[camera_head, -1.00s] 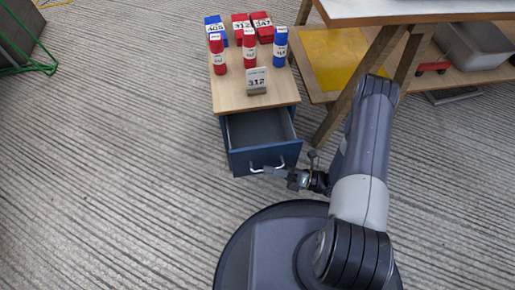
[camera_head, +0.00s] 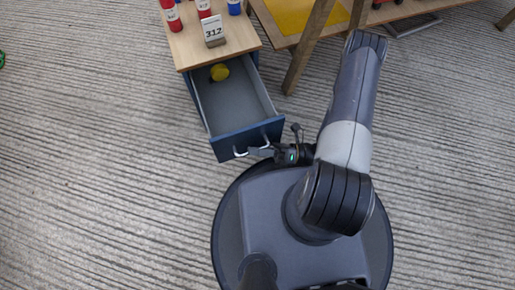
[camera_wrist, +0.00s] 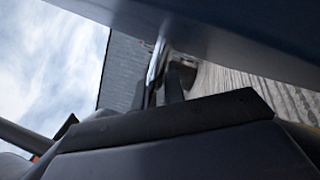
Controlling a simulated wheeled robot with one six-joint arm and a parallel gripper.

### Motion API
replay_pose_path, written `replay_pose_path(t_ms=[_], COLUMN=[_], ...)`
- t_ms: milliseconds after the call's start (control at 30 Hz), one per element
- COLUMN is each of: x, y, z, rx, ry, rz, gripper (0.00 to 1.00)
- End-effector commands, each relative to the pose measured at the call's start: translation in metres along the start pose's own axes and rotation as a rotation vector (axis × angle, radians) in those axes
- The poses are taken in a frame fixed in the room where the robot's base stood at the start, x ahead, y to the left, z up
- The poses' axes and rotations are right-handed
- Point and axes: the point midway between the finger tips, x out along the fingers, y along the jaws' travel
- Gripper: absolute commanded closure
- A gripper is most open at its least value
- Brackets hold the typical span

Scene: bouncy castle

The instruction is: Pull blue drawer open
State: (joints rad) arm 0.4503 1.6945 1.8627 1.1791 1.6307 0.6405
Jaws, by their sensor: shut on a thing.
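The blue drawer (camera_head: 246,137) stands pulled well out of the small wood-topped cabinet (camera_head: 212,46). Its grey inside shows in the head view, with a yellow round thing (camera_head: 220,72) near the back. The drawer has a silver bar handle (camera_head: 252,150) on its front. My gripper (camera_head: 262,152) is at the handle's right part and shut on it. In the wrist view, my fingers (camera_wrist: 172,88) reach up to the handle (camera_wrist: 157,58), close under the drawer's dark front; the exact contact is partly hidden.
On the cabinet top stand a sign reading 312 (camera_head: 213,31), red bottles (camera_head: 172,15) and a blue one (camera_head: 234,7). A wooden table leg (camera_head: 308,45) stands right of the cabinet.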

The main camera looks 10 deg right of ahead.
Motion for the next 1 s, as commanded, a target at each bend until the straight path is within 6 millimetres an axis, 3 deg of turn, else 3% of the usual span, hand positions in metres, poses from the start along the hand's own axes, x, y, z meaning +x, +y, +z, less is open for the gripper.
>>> replay_pose_path(t_ms=[133, 167, 400, 767, 1000], x=[-0.001, -0.001, 0.000, -0.005, -0.030], y=[-0.001, -0.001, -0.001, 0.000, 0.000], z=[0.001, 0.001, 0.001, 0.001, 0.002], rx=[-0.003, -0.003, -0.002, -0.002, -0.004], ry=[0.000, 0.000, 0.000, -0.002, -0.005], rz=[-0.001, -0.001, -0.001, -0.001, -0.004], gripper=[1.00, 0.87, 0.67, 0.67, 0.67])
